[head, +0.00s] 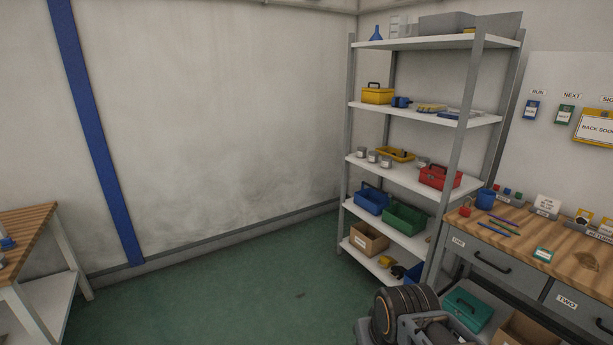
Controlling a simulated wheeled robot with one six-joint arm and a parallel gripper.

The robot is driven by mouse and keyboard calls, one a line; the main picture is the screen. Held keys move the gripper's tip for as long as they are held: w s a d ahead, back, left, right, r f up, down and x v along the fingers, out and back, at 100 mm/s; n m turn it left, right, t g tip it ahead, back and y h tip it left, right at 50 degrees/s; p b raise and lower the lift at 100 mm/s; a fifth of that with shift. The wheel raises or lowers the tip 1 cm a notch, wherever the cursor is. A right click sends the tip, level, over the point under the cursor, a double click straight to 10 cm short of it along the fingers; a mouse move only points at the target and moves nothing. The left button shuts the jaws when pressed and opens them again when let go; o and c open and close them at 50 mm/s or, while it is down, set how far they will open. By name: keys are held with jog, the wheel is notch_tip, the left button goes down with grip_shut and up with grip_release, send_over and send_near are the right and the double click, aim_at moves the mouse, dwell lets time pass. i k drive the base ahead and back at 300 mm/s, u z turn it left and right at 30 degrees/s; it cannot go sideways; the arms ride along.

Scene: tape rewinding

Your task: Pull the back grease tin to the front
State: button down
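Several small grey tins with pale labels stand on the middle shelf (408,179) of the rack in the head view. Three of them, a left tin (361,153), a middle tin (373,157) and a right tin (386,162), stand in a row near the shelf's front edge. Another grey tin (422,163) stands farther back, partly hidden by the red toolbox. The labels are too small to read, so I cannot tell which tins hold grease. A part of my arm shows at the bottom, well below and apart from the shelf. My gripper is not in view.
A yellow tray (396,154) lies behind the row of tins. A red toolbox (440,177) stands to their right. A rack post (456,150) rises in front of the shelf's right part. A wooden workbench (530,236) is at right. The green floor (240,290) is open at left.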

aim_at(423, 162)
jog(key=i, duration=2.2)
jog(key=z, duration=1)
jog(key=i, duration=1.55)
jog(key=z, duration=0.75)
